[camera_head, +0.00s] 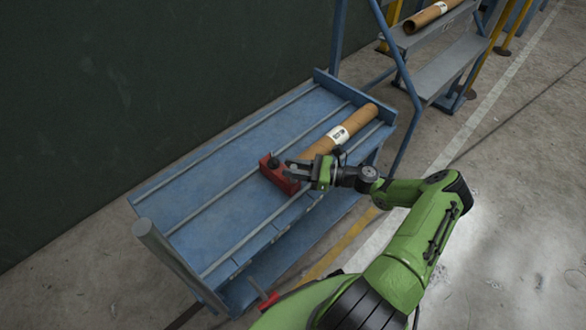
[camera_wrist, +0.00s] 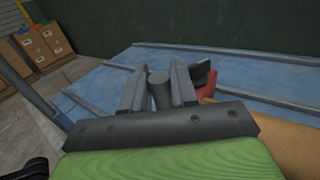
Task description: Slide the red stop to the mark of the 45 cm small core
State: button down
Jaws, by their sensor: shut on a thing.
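The red stop (camera_head: 274,174) sits on the blue sloped bench (camera_head: 215,170), against the near end of a brown core tube (camera_head: 367,119) with a white label, too small to read. My gripper (camera_head: 290,167) is at the stop. In the wrist view my gripper (camera_wrist: 160,92) has its two fingers on either side of a grey upright post (camera_wrist: 159,89), shut on it. A red part of the stop (camera_wrist: 207,89) shows just right of the fingers. The mark for the 45 cm small core cannot be made out.
Thin rails run along the bench. A grey post (camera_head: 152,240) stands at its near left end, and a small red handle (camera_head: 265,295) shows below its front edge. A rack (camera_head: 440,70) with another tube (camera_head: 428,15) stands behind.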

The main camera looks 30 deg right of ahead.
jog(key=c, duration=1)
grip_release()
jog(key=shift+d, duration=0.1)
jog(key=p+v, duration=0.1)
jog(key=v, duration=1.4)
jog(key=shift+s+d, duration=0.15)
jog(key=shift+s, duration=0.15)
